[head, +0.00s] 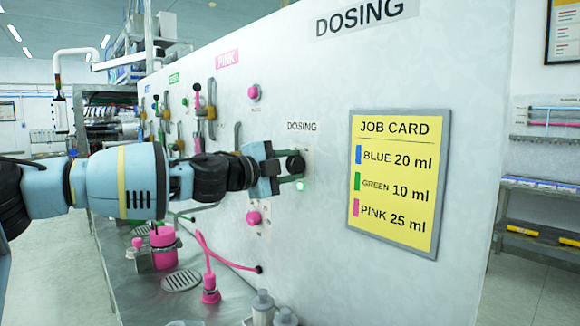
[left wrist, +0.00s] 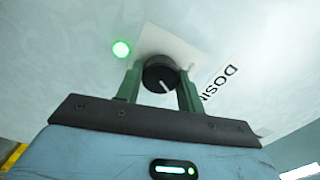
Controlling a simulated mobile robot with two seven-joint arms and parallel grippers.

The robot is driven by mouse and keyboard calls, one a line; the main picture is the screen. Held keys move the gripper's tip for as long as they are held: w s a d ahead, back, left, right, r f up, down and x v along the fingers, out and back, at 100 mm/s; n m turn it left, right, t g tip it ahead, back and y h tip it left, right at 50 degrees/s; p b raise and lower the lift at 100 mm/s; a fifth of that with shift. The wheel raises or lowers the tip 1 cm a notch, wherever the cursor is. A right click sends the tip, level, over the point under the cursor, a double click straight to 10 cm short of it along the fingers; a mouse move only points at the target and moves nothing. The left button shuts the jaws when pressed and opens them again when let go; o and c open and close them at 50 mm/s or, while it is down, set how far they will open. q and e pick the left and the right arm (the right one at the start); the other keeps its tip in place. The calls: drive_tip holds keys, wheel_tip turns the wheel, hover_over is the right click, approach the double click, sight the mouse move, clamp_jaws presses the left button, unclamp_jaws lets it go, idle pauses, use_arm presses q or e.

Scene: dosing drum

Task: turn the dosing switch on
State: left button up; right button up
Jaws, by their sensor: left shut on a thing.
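The dosing switch is a round black knob with a white pointer line, on a pale plate on the white panel. It shows in the head view (head: 295,164) under the small DOSING label (head: 301,127), and in the left wrist view (left wrist: 160,75). My left gripper (head: 290,166) is at the panel, its green fingers on both sides of the knob, shut on it. In the left wrist view the fingers (left wrist: 160,85) flank the knob, and its pointer line is tilted. A green lamp (head: 300,185) beside the knob is lit; it also glows in the left wrist view (left wrist: 121,49). My right gripper is not in view.
A yellow job card (head: 398,182) hangs right of the switch. Pink knobs (head: 254,92) (head: 253,218) sit above and below my left arm. A metal bench (head: 150,298) with pink containers (head: 164,247) stands below. The panel between switch and card is bare.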

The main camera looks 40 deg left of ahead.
sight(291, 163)
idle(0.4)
use_arm(q)
drive_tip(key=o, duration=1)
drive_tip(key=shift+s+a+r+p, duration=0.1)
drive_tip(key=shift+s+r+p, duration=0.1)
drive_tip(key=shift+s, duration=0.2)
drive_tip(key=shift+s+r+p, duration=0.1)
drive_tip(key=shift+s+p, duration=0.1)
drive_tip(key=shift+s, duration=0.2)
drive_tip(key=shift+s+a+p, duration=0.1)
drive_tip(key=shift+s+p, duration=0.4)
drive_tip(key=shift+s, duration=0.75)
drive_tip(key=shift+s+p, duration=0.35)
drive_tip(key=shift+s, duration=0.4)
drive_tip(key=shift+s+a+f+p, duration=0.1)
drive_tip(key=shift+s+f+p, duration=0.1)
drive_tip(key=shift+s, duration=0.35)
drive_tip(key=shift+s+a+f+p, duration=0.1)
drive_tip(key=shift+s+p, duration=0.1)
drive_tip(key=shift+s, duration=0.35)
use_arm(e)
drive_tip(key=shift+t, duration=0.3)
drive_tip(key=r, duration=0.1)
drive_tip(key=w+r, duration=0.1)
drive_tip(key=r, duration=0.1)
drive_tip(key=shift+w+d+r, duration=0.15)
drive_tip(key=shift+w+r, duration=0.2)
